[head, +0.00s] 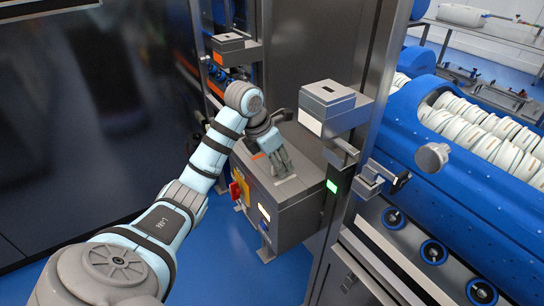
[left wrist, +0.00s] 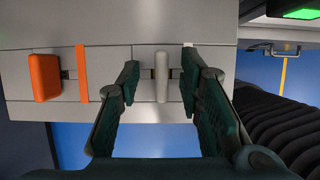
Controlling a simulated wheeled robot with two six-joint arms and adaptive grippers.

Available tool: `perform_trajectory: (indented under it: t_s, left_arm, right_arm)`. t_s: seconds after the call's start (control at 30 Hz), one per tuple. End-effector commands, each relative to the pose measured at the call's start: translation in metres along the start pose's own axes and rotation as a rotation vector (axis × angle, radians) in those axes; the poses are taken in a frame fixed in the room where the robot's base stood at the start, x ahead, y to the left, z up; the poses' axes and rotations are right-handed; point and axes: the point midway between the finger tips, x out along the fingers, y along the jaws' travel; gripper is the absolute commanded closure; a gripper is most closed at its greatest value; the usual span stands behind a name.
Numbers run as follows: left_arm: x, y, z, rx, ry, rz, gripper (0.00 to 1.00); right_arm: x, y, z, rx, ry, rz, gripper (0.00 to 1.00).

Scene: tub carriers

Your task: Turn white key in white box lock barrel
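My left gripper (head: 280,165) is low in front of the grey metal box housing in the head view, its fingers pointing down at its top. In the left wrist view the left gripper (left wrist: 159,85) is open. Its dark fingers stand on either side of an upright white key (left wrist: 161,77), with a visible gap on each side. The white key sits against a grey panel face (left wrist: 110,60); its lock barrel is hidden behind it. A white strip (left wrist: 188,108) shows beside the right finger. In the head view I cannot make out the white key. My right gripper is not in view.
An orange key (left wrist: 45,77) and orange strip (left wrist: 81,72) are left of the fingers. Red (head: 235,191) and yellow (head: 243,184) parts hang at the housing's left side. A steel post (head: 365,90) and blue machine (head: 450,170) stand to the right.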

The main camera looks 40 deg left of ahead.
Motion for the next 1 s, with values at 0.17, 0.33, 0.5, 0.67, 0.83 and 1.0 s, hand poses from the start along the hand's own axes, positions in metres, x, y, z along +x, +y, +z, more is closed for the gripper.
perform_trajectory:
  t_s: [0.17,0.33,0.5,0.67,0.83,1.0]
  left_arm:
    - [0.001,0.000,0.001,0.001,0.000,0.000,0.67]
    - [0.001,0.000,0.001,0.002,0.000,0.000,0.83]
    - [0.001,0.000,0.001,0.001,0.000,0.000,1.00]
    - [0.000,0.000,0.001,0.024,0.001,-0.010,1.00]
    - [-0.002,0.002,0.002,0.248,0.001,-0.105,1.00]
    - [0.000,0.002,0.002,0.360,-0.001,-0.148,1.00]
  right_arm:
    - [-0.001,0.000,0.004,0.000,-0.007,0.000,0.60]
    - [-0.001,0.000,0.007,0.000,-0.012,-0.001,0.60]
    - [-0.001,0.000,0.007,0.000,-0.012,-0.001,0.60]
    - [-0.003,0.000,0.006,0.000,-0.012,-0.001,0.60]
    - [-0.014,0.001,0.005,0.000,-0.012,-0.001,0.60]
    - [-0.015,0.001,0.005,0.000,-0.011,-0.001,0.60]
